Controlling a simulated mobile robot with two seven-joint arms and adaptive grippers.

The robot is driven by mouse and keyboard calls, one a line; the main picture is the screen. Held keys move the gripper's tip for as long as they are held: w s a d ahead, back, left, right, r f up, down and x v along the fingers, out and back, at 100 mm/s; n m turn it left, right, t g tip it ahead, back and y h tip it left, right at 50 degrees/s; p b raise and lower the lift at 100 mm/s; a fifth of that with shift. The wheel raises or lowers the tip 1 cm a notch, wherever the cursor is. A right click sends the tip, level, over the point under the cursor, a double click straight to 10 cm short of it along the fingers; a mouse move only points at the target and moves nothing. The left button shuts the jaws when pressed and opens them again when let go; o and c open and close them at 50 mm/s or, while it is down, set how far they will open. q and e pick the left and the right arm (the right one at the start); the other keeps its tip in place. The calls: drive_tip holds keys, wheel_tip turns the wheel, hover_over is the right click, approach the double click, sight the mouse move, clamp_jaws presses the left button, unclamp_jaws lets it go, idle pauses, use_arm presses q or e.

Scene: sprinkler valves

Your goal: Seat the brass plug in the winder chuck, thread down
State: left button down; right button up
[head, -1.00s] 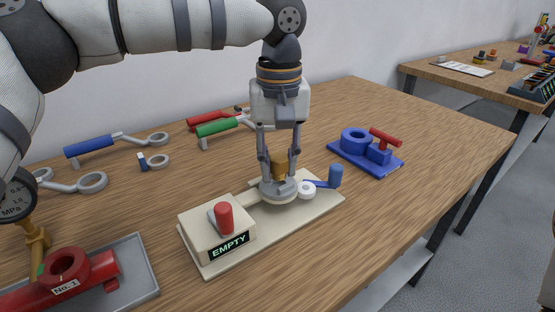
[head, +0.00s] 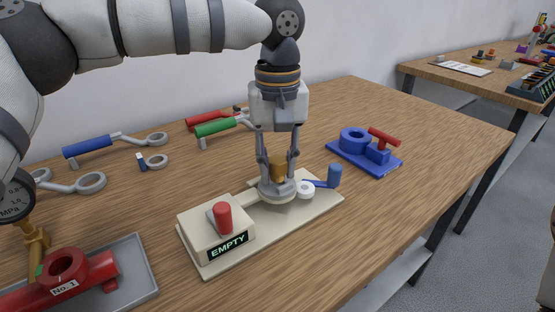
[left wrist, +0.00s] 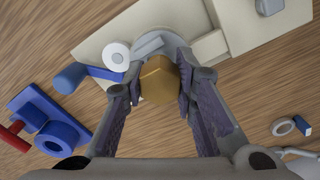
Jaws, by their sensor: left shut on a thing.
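The brass plug (head: 278,166) is between the fingers of my left gripper (head: 277,172), right above the chuck of the winder (head: 311,215). Its hexagonal head (left wrist: 159,80) faces the camera in the left wrist view, with a finger of my left gripper (left wrist: 160,88) on each side. The gripper is shut on the plug. The thread end is hidden, and I cannot tell whether the plug touches the chuck. The round grey chuck (head: 277,191) sits on the cream base. The winder's display (head: 228,245) reads EMPTY. My right gripper is not in view.
A red lever (head: 223,217) stands on the winder box. A blue handle (head: 334,175) and white roll (head: 305,190) sit beside the chuck. A blue fixture (head: 366,157) is to the right. Wrenches (head: 90,146) lie behind. A red valve body (head: 67,266) sits in a grey tray (head: 145,268).

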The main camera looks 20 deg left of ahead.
use_arm(q)
drive_tip(key=shift+f, duration=0.45)
drive_tip(key=shift+r, duration=0.65)
drive_tip(key=shift+f, duration=0.6)
drive_tip(key=shift+w+a+f, duration=0.1)
idle(0.4)
drive_tip(key=shift+s+f, duration=0.3)
drive_tip(key=shift+f, duration=0.65)
idle(2.2)
drive_tip(key=c, duration=1.2)
unclamp_jaws()
drive_tip(key=shift+w+r, duration=0.1)
drive_tip(key=shift+w, duration=0.05)
